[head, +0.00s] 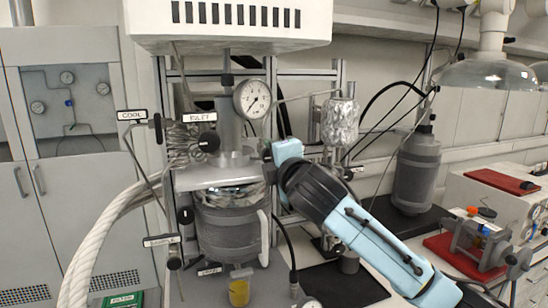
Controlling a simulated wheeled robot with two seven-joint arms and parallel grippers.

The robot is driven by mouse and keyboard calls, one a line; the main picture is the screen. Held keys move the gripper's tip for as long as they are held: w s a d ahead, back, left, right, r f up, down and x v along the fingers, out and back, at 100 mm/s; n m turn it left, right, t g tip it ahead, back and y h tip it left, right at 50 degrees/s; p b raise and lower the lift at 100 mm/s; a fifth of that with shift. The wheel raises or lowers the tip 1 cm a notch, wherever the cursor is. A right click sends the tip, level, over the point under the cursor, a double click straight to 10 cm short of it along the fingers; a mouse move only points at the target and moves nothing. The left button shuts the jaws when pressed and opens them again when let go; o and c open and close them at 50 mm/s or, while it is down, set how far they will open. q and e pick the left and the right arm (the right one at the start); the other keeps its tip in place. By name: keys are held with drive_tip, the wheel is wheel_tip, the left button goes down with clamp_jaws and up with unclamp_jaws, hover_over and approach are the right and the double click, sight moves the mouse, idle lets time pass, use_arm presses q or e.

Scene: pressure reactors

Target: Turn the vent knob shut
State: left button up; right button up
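The pressure reactor (230,228) stands at the middle, with a grey wrapped vessel under a metal head. A round pressure gauge (252,99) sits above the head. Black knobs show beside the COOL label (131,115), the INLET label (199,117) and the SAMPLE label (161,240). I see no knob labelled vent; my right arm covers the right side of the reactor head. The end of my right gripper (268,151) is at that side, near the head below the gauge. Its fingers are mostly hidden, so I cannot tell their opening or contact. My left gripper is out of view.
A thick white hose (95,240) curves along the reactor's left. A foil-wrapped cylinder (340,122) stands behind my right arm. A small yellow-filled cup (239,291) is below the vessel. A grey bottle (416,172) and a red-topped bench unit are at the right.

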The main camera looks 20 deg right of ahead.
idle(0.4)
drive_tip(key=o, duration=1)
drive_tip(key=shift+c, duration=0.2)
drive_tip(key=s+b, duration=0.3)
drive_tip(key=s, duration=1)
drive_tip(key=shift+s+d, duration=0.2)
drive_tip(key=shift+d, duration=0.05)
